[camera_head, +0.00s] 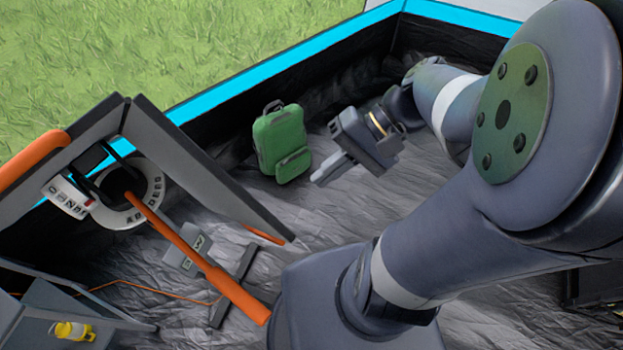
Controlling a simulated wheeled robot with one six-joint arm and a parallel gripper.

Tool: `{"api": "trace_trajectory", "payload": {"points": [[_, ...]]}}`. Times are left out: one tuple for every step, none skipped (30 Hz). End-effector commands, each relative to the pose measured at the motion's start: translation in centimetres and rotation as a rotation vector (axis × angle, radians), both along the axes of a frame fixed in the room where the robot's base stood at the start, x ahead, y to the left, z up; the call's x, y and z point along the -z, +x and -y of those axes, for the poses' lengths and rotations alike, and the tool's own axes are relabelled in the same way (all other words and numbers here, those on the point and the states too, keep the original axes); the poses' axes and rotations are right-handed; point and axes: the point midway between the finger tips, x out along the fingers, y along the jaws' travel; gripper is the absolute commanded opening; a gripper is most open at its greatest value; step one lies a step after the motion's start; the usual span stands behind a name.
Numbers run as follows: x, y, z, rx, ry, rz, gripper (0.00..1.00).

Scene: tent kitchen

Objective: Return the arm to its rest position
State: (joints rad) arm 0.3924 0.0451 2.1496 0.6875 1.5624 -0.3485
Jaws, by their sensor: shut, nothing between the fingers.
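My gripper (330,172) shows in the head view, right of the picture's middle. Its fingers are shut together with nothing between them and point down and left. It hangs apart from the things around it. My arm fills the right side of the view and bends back from the large joint at the upper right. A green backpack (283,145) stands just left of the gripper against the dark tent wall. I cannot tell the exact gap between them.
A grey table or frame (205,170) with orange legs (190,250) stands at the left. A white ring-shaped thing with lettering (152,192) is beside it. A yellow item (72,330) lies at the lower left. The crumpled grey floor (365,215) is bare below the gripper.

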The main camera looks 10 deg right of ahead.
Motion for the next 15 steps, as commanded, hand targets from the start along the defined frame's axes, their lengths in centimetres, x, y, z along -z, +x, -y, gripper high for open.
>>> {"api": "trace_trajectory", "payload": {"points": [[-0.25,0.1,0.27,0.001,-0.001,0.001,0.0],[-0.34,0.11,0.37,0.001,-0.001,0.001,0.0],[-0.42,0.12,0.46,0.001,0.001,0.001,0.0],[-0.47,0.12,0.51,0.001,0.001,0.001,0.0],[-0.48,0.12,0.54,0.001,0.001,0.001,0.0],[-0.49,0.11,0.55,0.0,0.001,0.0,0.0],[-0.49,0.11,0.55,0.0,0.0,0.0,0.0],[-0.49,0.11,0.56,0.0,0.0,0.0,0.0],[-0.48,0.11,0.55,0.0,0.0,0.0,0.0],[-0.48,0.11,0.54,0.0,0.0,0.0,0.0],[-0.48,0.11,0.54,0.0,0.0,0.0,0.0],[-0.47,0.12,0.54,0.0,0.0,0.0,0.0],[-0.45,0.11,0.52,0.0,0.0,0.0,0.0],[-0.43,0.1,0.49,0.0,0.0,0.0,0.0],[-0.37,0.08,0.42,-0.001,0.0,-0.001,0.0]]}}
